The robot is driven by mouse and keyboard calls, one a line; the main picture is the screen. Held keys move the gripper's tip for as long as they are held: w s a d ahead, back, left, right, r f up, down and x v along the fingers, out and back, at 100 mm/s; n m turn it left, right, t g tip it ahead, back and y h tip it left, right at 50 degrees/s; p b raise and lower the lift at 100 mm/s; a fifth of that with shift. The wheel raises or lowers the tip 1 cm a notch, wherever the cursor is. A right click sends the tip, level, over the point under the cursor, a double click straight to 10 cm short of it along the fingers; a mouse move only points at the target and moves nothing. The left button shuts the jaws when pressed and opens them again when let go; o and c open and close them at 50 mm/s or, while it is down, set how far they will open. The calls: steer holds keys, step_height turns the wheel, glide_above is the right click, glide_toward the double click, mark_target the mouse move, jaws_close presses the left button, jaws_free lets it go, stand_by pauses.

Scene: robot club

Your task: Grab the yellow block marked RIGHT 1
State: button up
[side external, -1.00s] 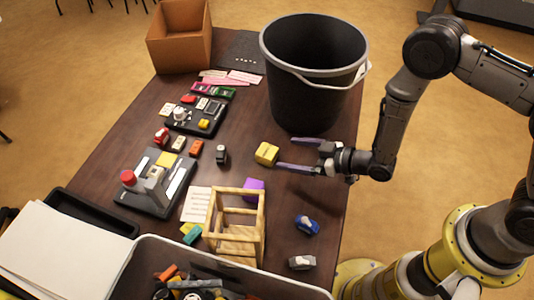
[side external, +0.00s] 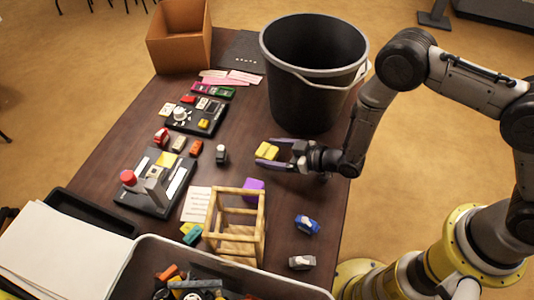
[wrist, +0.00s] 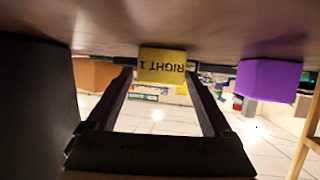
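The yellow block marked RIGHT 1 (side external: 267,151) rests on the table in front of the dark bucket. In the wrist view the block (wrist: 162,65) appears upside down, with its RIGHT 1 lettering facing me. My gripper (side external: 272,152) is low over the table and open, reaching in from the right with a finger on either side of the block. In the wrist view the fingertips of my gripper (wrist: 159,75) flank the block, with a gap on the left. The right fingertip looks very close to it; I cannot tell whether it touches.
The bucket (side external: 305,105) stands just behind my gripper. A purple block (side external: 254,185) and a wooden frame (side external: 208,228) stand nearer the front. A small dark grey object (side external: 221,154) stands left of the yellow block. Blue (side external: 306,225) and grey (side external: 302,262) pieces lie near the right edge.

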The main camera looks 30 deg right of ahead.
steer(key=c, duration=1.2)
steer(key=shift+r, duration=0.2)
